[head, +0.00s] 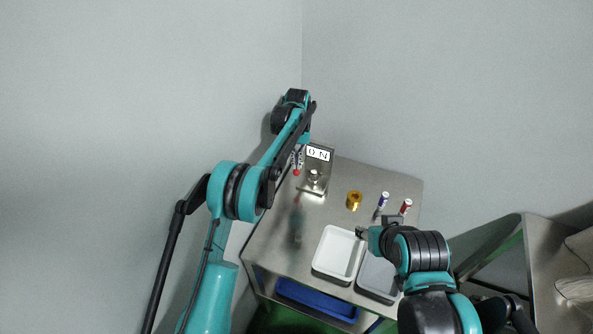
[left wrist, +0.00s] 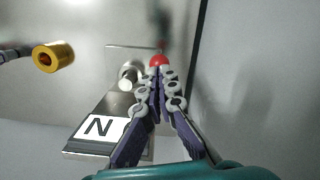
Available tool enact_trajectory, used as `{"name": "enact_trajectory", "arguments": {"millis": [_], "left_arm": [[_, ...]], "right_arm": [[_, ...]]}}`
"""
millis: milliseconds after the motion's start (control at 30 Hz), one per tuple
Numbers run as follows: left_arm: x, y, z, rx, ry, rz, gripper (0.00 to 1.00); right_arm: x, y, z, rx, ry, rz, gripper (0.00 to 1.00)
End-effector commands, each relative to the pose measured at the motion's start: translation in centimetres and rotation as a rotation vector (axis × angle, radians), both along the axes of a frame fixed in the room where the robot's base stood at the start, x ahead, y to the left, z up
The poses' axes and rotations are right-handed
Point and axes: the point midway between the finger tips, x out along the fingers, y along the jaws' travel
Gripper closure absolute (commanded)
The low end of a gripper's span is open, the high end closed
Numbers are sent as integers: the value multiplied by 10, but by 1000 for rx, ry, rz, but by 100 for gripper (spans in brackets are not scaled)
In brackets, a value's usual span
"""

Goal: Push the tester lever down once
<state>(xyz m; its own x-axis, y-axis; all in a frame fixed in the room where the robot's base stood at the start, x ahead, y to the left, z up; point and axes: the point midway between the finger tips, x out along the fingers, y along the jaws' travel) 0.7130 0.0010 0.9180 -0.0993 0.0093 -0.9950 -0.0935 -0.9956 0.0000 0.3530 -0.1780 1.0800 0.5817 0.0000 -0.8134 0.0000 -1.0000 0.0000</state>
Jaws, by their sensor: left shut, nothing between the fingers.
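The tester is a metal stand on the table with a display reading "0 N" (head: 319,154); its display plate also shows in the left wrist view (left wrist: 98,128). The lever's red ball (head: 296,172) is at the tester's left side. In the left wrist view the red ball (left wrist: 157,60) appears just beyond my fingertips. My left gripper (head: 297,160) is shut and empty, close above the ball; I cannot tell whether it touches. The lever's rod is mostly hidden by my fingers. My right gripper (head: 366,233) is over the trays, its fingers unclear.
A gold cylinder (head: 354,201) stands right of the tester. A blue-capped vial (head: 383,200) and a red-capped vial (head: 405,207) stand farther right. A white tray (head: 318,262) and a grey tray (head: 373,291) lie at the front. A blue bin (head: 310,298) sits below the tabletop.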

Motion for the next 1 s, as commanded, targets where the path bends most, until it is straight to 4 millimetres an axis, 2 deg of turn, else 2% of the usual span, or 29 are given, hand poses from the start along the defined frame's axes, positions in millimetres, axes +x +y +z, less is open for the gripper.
{"name": "enact_trajectory", "arguments": {"millis": [333,533,800,1000], "left_arm": [[0,0,-40,0,0,0,100],[1,0,-36,0,0,0,100],[28,-2,-26,0,-1,0,100],[30,-3,-26,0,-1,0,100]], "right_arm": [[0,0,-26,0,0,0,58],[0,0,-22,0,0,0,58],[0,0,-7,0,0,0,58],[0,0,-8,0,0,0,58]]}}
